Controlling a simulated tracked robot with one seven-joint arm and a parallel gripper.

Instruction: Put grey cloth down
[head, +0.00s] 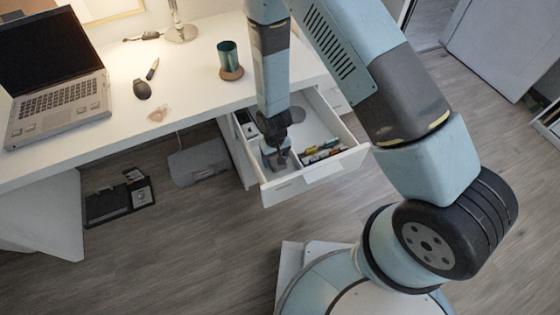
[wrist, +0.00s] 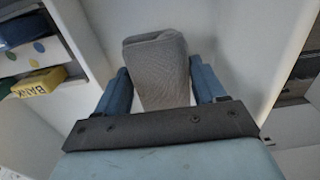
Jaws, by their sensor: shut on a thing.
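The grey cloth (wrist: 158,68) is folded into a thick pad and sits between the two blue fingers of my gripper (wrist: 160,88) in the wrist view. My gripper is shut on it. In the head view my gripper (head: 277,160) points down into the open white drawer (head: 318,180) of the desk, near its front left part. The cloth is hard to make out there behind the gripper. I cannot tell whether it touches the drawer's floor.
Several small coloured packs (head: 322,151) lie in the drawer, right of my gripper. A yellow box (wrist: 40,82) shows in the wrist view. On the desk (head: 195,90) stand a laptop (head: 60,92), a mouse (head: 142,89) and a teal cup (head: 229,58) on a coaster.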

